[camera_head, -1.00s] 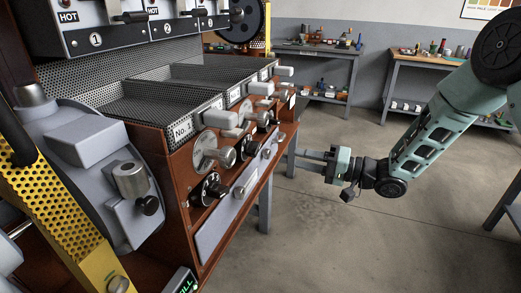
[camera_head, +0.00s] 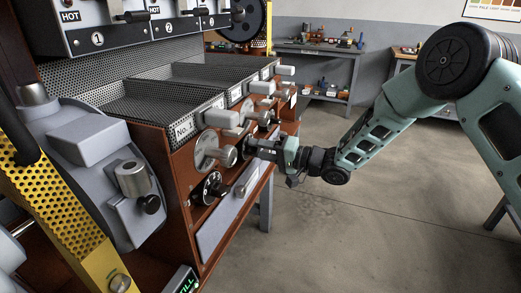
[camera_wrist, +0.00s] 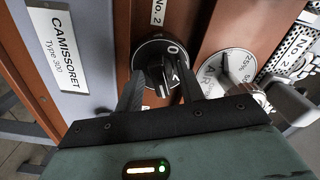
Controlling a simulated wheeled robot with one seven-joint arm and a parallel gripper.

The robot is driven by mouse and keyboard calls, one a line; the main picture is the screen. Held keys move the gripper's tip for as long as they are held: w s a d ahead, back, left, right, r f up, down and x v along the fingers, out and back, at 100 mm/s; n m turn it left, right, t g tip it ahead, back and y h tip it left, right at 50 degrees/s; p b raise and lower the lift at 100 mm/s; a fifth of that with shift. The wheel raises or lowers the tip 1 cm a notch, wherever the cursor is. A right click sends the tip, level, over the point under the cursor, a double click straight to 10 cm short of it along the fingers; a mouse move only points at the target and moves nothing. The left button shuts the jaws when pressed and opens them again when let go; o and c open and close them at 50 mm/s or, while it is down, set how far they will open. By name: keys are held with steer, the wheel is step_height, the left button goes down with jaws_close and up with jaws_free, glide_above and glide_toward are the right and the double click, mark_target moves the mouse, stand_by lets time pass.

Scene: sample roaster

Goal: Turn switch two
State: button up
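Switch two is a black round rotary knob (camera_wrist: 158,52) with white marks on its dial, under a "NO. 2" label on the brown wooden panel in the wrist view. My gripper (camera_wrist: 160,82) is open in front of it, one finger on each side of the knob's raised grip. Gaps seem to show between the fingers and the grip; contact cannot be made out. In the head view my gripper (camera_head: 254,149) is at the panel front and largely hides switch two. The black knob of switch one (camera_head: 210,187) is nearer and lower left.
A round metal dial with percent marks (camera_wrist: 229,70) and a grey handle sit right of the knob. A "CAMISSORET Type 300" plate (camera_wrist: 55,45) is to the left. Perforated trays (camera_head: 150,105) lie above the panel.

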steer(key=shift+c, duration=0.4)
jaws_close()
steer(key=shift+n, duration=0.3)
steer(key=shift+f+n+b, duration=0.15)
steer(key=shift+n+b, duration=9.9)
steer(key=shift+n, duration=3.05)
